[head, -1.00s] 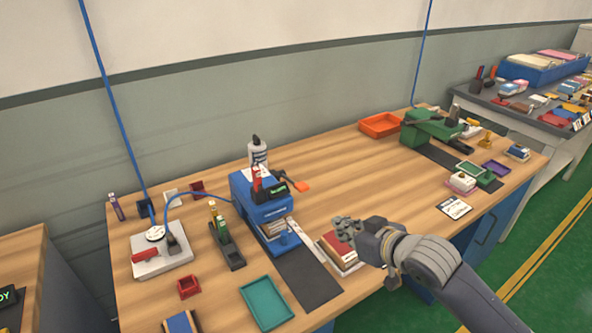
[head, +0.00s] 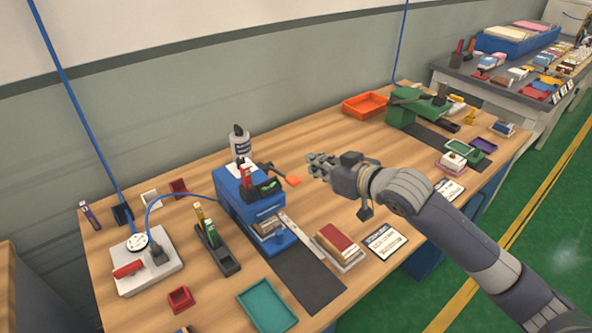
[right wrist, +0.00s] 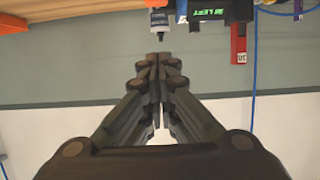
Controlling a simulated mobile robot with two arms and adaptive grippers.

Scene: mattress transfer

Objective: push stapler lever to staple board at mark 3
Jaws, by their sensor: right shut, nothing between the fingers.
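The blue stapler (head: 250,205) stands on the wooden bench, left of centre in the head view. Its black lever ends in an orange tip (head: 293,181) pointing right. A small board-like block (head: 268,226) sits at the stapler's front mouth; no mark numbers are readable. My right gripper (head: 318,167) is shut and empty, in the air just right of the orange tip in the picture; whether it touches is not clear, but a gap seems to show. My left gripper is not in view.
A white bottle (head: 240,143) stands behind the stapler. A tray of reddish boards (head: 338,244) and a printed card (head: 384,240) lie in front. A teal tray (head: 267,305), gauge plate (head: 148,264), green machine (head: 415,108) and orange tray (head: 366,105) also stand on the bench. The middle back is clear.

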